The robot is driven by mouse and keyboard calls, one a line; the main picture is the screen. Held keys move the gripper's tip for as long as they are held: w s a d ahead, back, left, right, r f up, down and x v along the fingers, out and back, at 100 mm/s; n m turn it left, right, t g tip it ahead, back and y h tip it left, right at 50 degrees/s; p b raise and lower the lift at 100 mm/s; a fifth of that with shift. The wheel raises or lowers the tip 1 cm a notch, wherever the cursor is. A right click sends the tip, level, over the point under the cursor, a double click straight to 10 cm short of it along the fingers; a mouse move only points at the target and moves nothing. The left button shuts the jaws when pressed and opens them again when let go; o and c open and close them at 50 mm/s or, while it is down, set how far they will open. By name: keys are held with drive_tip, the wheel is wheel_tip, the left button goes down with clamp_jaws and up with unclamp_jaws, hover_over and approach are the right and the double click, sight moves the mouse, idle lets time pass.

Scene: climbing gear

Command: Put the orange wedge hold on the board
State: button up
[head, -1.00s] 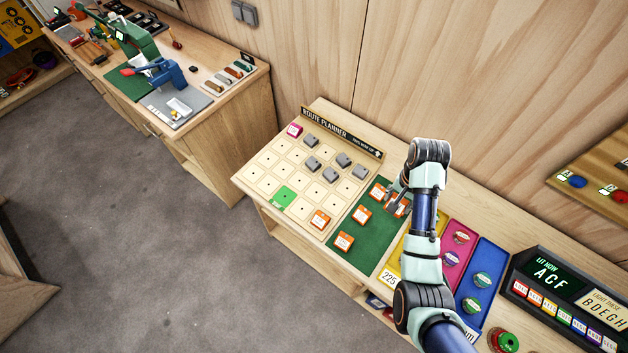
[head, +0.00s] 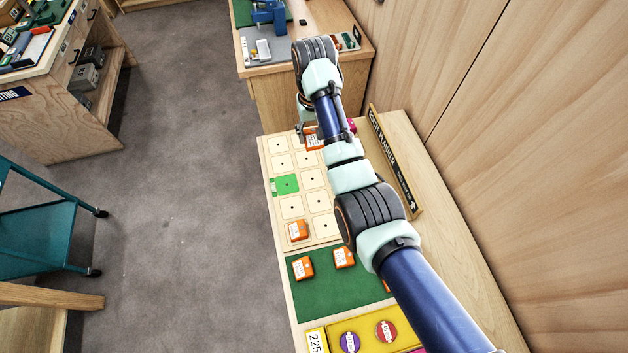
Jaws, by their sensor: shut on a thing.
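My gripper (head: 305,133) is shut on an orange hold (head: 315,142) with a white label. The hold is over the far end of the cream route planner board (head: 274,217); whether it touches the board I cannot tell. My arm hides the board's right side and its grey holds. One green square (head: 287,184) marks a cell on the board's left edge. Another orange hold (head: 299,230) sits in a near cell. More orange holds (head: 302,267) (head: 344,257) lie on the green mat (head: 325,299), one of them mostly behind my arm.
A pink hold (head: 351,124) shows beside my arm at the far end. The route planner sign (head: 395,160) stands along the board's right side, near the wooden wall. A yellow tray (head: 372,326) with round pieces lies nearest. Several left cells are empty.

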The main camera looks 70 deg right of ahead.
sight(312, 178)
drive_tip(key=shift+w+a, duration=0.1)
drive_tip(key=shift+w, duration=0.1)
drive_tip(key=shift+w+a+f, duration=0.1)
drive_tip(key=shift+f, duration=0.05)
wheel_tip(312, 178, down, 20)
drive_tip(key=b, duration=0.8)
drive_tip(key=shift+r, duration=0.2)
drive_tip(key=shift+f, duration=0.2)
drive_tip(key=o, duration=1.2)
drive_tip(key=shift+c, duration=0.2)
